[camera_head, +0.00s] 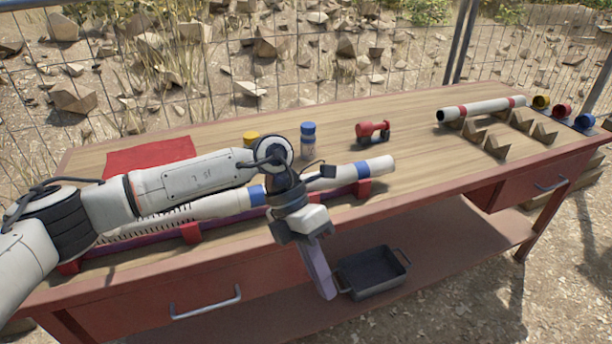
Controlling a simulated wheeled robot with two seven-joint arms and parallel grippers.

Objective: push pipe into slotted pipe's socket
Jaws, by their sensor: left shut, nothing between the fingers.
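A white slotted pipe (215,206) with a blue band lies along a low red-and-purple rack (191,233) at the table's front. A second white pipe (378,165) with a blue band lies in line with it, on the rack's right part, its right end past the last red support. My left forearm and wrist cross over the pipes, so the place where their facing ends meet or part is hidden; I cannot tell whether they are joined. My left gripper (328,291) is shut and empty, pointing down in front of the table's front edge. My right gripper is not in view.
A red cloth (150,153), a blue-capped bottle (308,144), a yellow lid (251,138) and a red tool (373,130) stand behind. A red-banded pipe (480,108) lies on wooden blocks (498,145) at right, beside coloured rings (562,110). A metal tray (372,271) sits below.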

